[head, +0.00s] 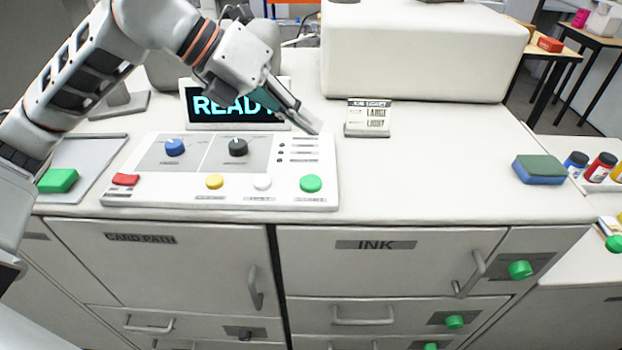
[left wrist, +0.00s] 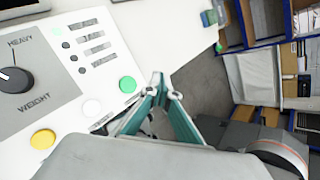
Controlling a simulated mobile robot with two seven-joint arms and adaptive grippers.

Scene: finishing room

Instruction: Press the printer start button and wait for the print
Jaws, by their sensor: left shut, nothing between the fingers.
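The printer's control panel (head: 290,196) lies on the white machine top, with a round green button (head: 311,183) at its front right corner. The left wrist view shows the green button (left wrist: 127,84) just left of the fingertips. White, yellow and red buttons and a blue and a black knob share the panel. A display (head: 237,105) behind it reads "READY", partly hidden by my left arm. My left gripper (head: 312,125) is shut and empty, above the panel's back right edge and apart from the green button. My right gripper is not in view.
A job ticket card (head: 368,118) stands right of the panel, in front of a large white housing (head: 425,50). A green and blue sponge (head: 540,169) lies at the right edge. A green block (head: 57,180) sits on the left tray. The top between ticket and sponge is clear.

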